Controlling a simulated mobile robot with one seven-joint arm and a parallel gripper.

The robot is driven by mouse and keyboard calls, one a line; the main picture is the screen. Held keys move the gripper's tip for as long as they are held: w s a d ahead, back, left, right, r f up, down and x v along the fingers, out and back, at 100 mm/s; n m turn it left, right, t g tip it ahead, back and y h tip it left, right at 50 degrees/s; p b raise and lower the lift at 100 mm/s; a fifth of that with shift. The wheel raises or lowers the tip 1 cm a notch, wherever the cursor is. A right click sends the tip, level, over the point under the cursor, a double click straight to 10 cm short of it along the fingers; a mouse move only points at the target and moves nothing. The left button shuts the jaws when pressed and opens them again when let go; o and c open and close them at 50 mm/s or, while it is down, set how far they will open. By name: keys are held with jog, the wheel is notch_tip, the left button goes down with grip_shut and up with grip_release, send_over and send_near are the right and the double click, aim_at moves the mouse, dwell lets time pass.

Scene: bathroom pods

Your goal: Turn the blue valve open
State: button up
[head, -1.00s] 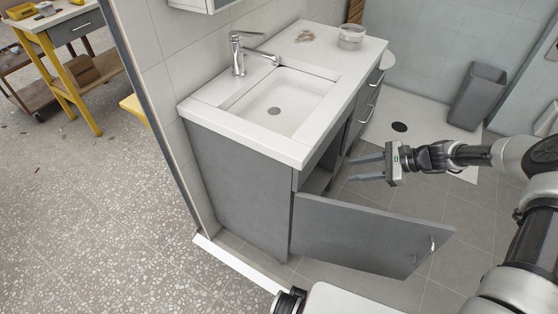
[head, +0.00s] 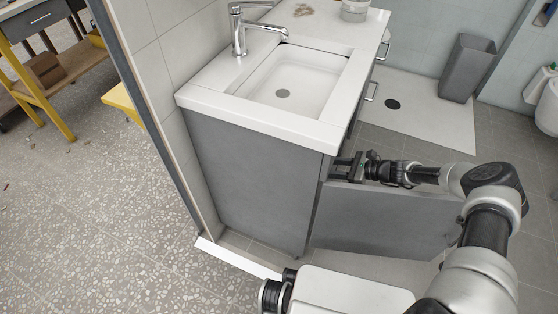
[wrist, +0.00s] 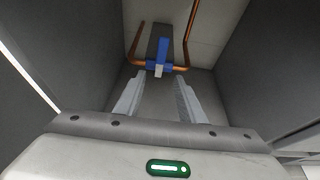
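The blue valve (wrist: 162,50) is in the wrist view, inside the cabinet under the sink. It has an upright blue part, a short blue crosspiece and a pale lower end, and it sits at a horizontal run of copper pipe (wrist: 143,64). My gripper (wrist: 157,92) is open and empty, its two fingers spread apart and pointing into the cabinet. The valve shows ahead of the fingers, roughly centred between them, and they look apart from it. In the head view my gripper (head: 346,168) is at the cabinet opening, its tips partly hidden. The valve is hidden there.
The grey cabinet (head: 245,180) bears a white sink (head: 290,85). Its open door (head: 380,218) stands below my arm. Dark cabinet walls flank the gripper in the wrist view.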

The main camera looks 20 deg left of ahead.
jog(key=a, duration=0.4)
jog(key=w+a+b, duration=0.1)
jog(key=a, duration=0.4)
jog(key=w+a+f+b, duration=0.1)
jog(key=a, duration=0.3)
jog(key=shift+a, duration=0.35)
jog(key=shift+a+f, duration=0.1)
jog(key=shift+a, duration=0.35)
grip_shut()
